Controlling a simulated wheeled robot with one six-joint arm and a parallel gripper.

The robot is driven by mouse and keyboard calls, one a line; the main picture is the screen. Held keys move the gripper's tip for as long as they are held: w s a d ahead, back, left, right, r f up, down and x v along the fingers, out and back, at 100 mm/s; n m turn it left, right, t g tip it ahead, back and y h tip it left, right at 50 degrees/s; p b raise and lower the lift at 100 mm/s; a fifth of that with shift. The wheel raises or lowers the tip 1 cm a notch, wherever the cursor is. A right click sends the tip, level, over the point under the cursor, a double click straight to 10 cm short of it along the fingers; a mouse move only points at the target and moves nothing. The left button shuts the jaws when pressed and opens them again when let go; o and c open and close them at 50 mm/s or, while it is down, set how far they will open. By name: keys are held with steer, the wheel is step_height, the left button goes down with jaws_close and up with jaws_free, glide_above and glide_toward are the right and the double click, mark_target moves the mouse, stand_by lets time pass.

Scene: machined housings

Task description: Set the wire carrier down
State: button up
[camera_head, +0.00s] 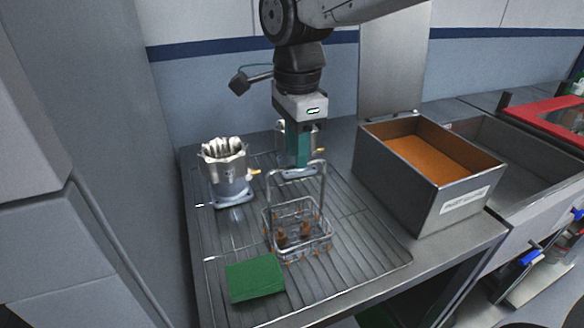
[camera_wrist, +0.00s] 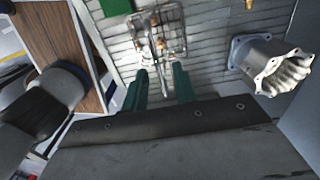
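The wire carrier (camera_head: 297,240) is a small metal basket with a tall looped handle (camera_head: 297,172). It stands upright on the ribbed draining surface (camera_head: 350,262) and holds a few brown parts. My gripper (camera_head: 300,164) points down just above the handle's top bar. In the wrist view the two green fingers (camera_wrist: 162,74) are apart, with the handle's end showing between and beyond their tips. The carrier also shows there at the top (camera_wrist: 172,32). No contact between fingers and handle can be made out.
A machined metal housing (camera_head: 228,175) with a brass fitting stands to the left. A green block (camera_head: 254,278) lies in front of the carrier. An open grey box (camera_head: 440,205) with an orange-brown inside stands to the right. A wall closes off the left side.

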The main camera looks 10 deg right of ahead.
step_height(320, 180, up, 7)
steer(key=shift+f, duration=0.2)
steer(key=s+d+f+n, duration=0.2)
steer(key=s+d+n, duration=0.45)
steer(key=d, duration=0.65)
steer(key=s+d+f+n+t, duration=0.1)
steer(key=s+d+f+n, duration=0.6)
steer(key=s, duration=0.4)
steer(key=shift+s+d+f+n, duration=0.35)
steer(key=shift+d+n, duration=0.1)
steer(key=shift+n, duration=0.2)
